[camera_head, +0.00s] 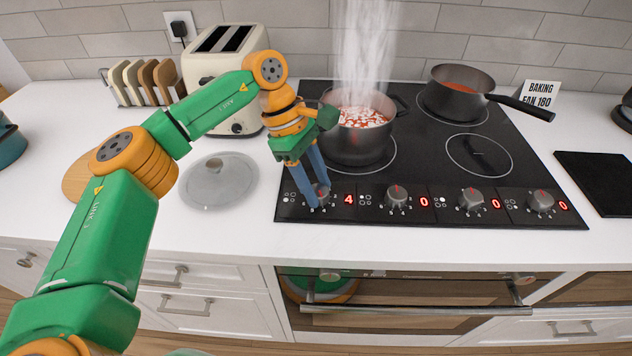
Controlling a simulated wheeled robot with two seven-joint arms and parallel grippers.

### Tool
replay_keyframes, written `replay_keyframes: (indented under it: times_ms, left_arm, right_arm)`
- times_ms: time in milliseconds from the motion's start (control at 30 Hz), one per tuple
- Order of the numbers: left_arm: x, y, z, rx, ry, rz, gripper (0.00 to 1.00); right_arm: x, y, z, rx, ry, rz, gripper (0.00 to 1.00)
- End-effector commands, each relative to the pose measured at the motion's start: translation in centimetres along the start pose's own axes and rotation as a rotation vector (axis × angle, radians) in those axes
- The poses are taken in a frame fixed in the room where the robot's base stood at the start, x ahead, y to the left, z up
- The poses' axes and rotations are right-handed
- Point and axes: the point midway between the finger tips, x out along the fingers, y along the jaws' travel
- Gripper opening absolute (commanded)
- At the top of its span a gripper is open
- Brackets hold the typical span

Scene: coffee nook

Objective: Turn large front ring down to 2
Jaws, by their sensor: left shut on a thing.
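My left gripper (315,193) reaches down over the hob and is shut on the leftmost control knob (321,190), which its fingers partly hide. The red display (348,199) beside that knob reads 4. A dark pot (356,143) full of red and white contents stands on the large front ring (390,160) at the left of the hob. Thick steam rises from the pot. My right gripper is not in view.
Three other knobs, the second (397,196), third (471,199) and fourth (540,201), have displays reading 0. A saucepan (460,92) with red contents stands at the back right. A glass lid (219,180) and a toaster (224,75) are left of the hob.

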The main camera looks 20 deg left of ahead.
Motion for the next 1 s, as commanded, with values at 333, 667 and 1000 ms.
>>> replay_keyframes:
  times_ms: [333, 667, 1000]
  left_arm:
    - [0.3, -0.1, -0.1, -0.136, -0.001, 0.059, 0.00]
    - [0.3, -0.2, -0.1, -0.414, -0.002, 0.177, 0.00]
    - [0.4, -0.4, 0.1, -0.711, -0.002, 0.300, 0.00]
  right_arm:
    - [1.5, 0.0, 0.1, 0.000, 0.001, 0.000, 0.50]
    - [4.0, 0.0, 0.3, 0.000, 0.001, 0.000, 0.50]
    - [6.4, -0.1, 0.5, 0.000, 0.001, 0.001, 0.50]
